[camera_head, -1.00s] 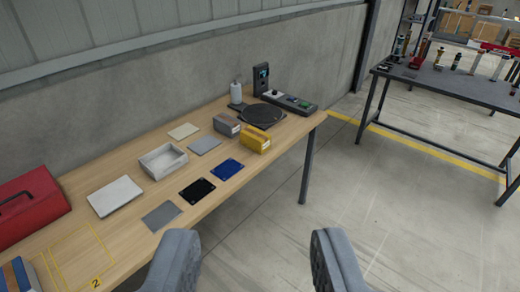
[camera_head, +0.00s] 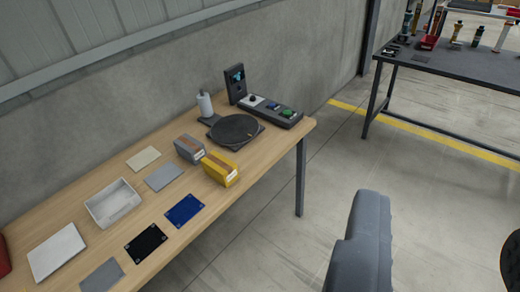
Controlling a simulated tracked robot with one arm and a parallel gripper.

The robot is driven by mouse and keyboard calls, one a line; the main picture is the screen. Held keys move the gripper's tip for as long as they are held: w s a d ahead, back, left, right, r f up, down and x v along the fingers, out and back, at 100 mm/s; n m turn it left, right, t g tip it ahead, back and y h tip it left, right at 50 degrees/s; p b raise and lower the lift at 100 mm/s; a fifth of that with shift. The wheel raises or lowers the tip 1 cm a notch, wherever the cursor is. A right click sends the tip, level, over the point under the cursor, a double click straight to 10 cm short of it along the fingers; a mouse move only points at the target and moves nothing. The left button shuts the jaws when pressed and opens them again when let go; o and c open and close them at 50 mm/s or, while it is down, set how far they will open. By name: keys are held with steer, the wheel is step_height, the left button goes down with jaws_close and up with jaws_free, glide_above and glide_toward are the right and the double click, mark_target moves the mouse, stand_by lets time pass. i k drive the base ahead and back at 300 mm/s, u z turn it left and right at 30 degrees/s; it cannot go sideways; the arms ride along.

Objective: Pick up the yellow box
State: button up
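The yellow box (camera_head: 221,170) stands on the wooden table (camera_head: 180,260), left of centre in the picture. It has a white label on its front face and a brown top. A similar grey box (camera_head: 189,149) stands just behind and left of it, with a small gap. My gripper (camera_head: 445,235) is at the lower right, with a wide empty gap between its fingers. The right finger is cut off by the picture edge. The gripper is well to the right of the box, over the floor in the picture, and not touching it.
A white tray (camera_head: 113,202) and flat coloured plates, including a blue one (camera_head: 184,210), lie left and in front. A dark table (camera_head: 465,65) stands at the upper right.

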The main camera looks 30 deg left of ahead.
mark_target(223, 171)
steer(key=u, duration=0.15)
steer(key=i, duration=1.2)
steer(key=u, duration=0.5)
